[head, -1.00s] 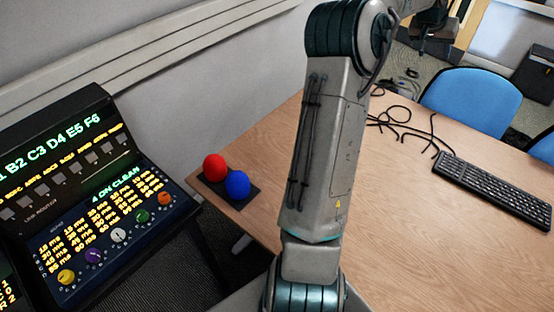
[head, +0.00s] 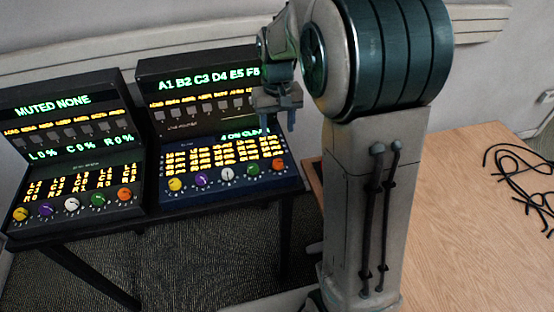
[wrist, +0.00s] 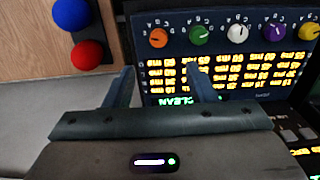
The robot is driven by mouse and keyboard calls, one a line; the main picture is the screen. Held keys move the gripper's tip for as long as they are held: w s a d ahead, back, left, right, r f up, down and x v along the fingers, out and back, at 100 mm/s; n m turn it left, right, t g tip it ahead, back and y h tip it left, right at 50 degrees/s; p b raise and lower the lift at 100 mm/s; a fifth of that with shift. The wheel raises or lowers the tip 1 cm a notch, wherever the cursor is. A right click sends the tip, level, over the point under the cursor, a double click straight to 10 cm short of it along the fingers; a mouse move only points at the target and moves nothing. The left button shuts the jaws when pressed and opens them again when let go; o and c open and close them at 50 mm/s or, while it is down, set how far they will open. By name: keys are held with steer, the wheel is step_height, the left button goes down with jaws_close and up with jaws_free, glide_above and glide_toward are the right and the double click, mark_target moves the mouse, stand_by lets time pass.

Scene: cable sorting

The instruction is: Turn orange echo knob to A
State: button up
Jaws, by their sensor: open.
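The orange knob (head: 277,165) is the rightmost of a row of knobs on the right console (head: 225,188), below its lit rows of text. It also shows in the wrist view (wrist: 158,38), at the left end of the upside-down row, with small letters around it. Its pointer direction is too small to read. My gripper (head: 281,120) is in front of the right console's upper part in the head view, above the orange knob. In the wrist view my gripper (wrist: 163,75) is open and empty, its fingers apart and pointing towards the orange knob's end of the panel, not touching it.
Green (head: 253,169), white (head: 227,174), purple (head: 200,179) and yellow (head: 175,185) knobs line the same panel. A second console (head: 75,215) stands left. Red (wrist: 87,54) and blue (wrist: 72,14) balls sit close beside. The wooden table (head: 450,220) carries black cables.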

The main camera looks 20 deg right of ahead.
mark_target(278, 161)
step_height(278, 161, down, 13)
steer(key=shift+d+r+p, duration=0.1)
steer(key=shift+p, duration=0.4)
